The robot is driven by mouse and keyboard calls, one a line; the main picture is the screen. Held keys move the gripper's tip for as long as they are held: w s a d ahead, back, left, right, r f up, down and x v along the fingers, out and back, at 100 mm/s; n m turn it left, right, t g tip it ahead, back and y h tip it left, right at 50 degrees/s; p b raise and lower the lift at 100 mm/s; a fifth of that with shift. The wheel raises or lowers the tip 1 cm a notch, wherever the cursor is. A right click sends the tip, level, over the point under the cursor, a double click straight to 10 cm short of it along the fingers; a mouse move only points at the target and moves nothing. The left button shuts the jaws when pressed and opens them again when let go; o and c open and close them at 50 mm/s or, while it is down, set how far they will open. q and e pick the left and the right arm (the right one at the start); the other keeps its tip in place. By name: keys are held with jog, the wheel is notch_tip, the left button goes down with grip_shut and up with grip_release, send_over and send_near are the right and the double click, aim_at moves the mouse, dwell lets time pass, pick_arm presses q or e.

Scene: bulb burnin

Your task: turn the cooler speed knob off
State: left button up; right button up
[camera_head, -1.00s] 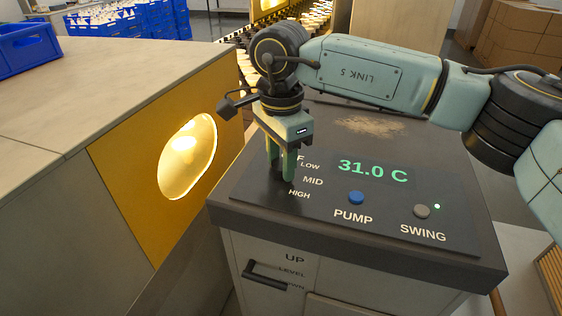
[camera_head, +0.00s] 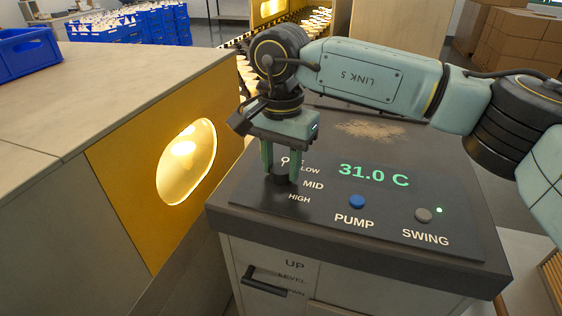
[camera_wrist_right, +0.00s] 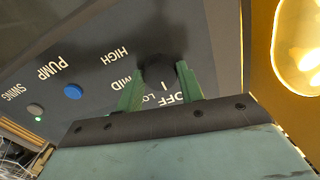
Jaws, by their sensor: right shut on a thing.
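The cooler speed knob (camera_head: 280,184) is a dark round knob on the cooler's black top panel. In the right wrist view the knob (camera_wrist_right: 160,70) sits between the two green fingers. My right gripper (camera_head: 281,176) points down and is shut on it; it also shows in the right wrist view (camera_wrist_right: 160,86). A small white mark on the knob faces the OFF and LOW labels; I cannot tell exactly which it points at. The OFF label (camera_wrist_right: 185,98) is partly hidden by a finger in the right wrist view. My left gripper is not in view.
The panel holds a green 31.0 C display (camera_head: 374,175), a blue PUMP button (camera_head: 357,201) and a grey SWING button (camera_head: 424,214) beside a green light. A yellow panel (camera_head: 135,180) with a glowing window stands close on the left.

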aim_at(281, 168)
jog(key=shift+r, duration=0.15)
jog(key=o, duration=1)
notch_tip(281, 168, up, 13)
jog(key=shift+r+p, duration=0.15)
jog(key=shift+p, duration=0.25)
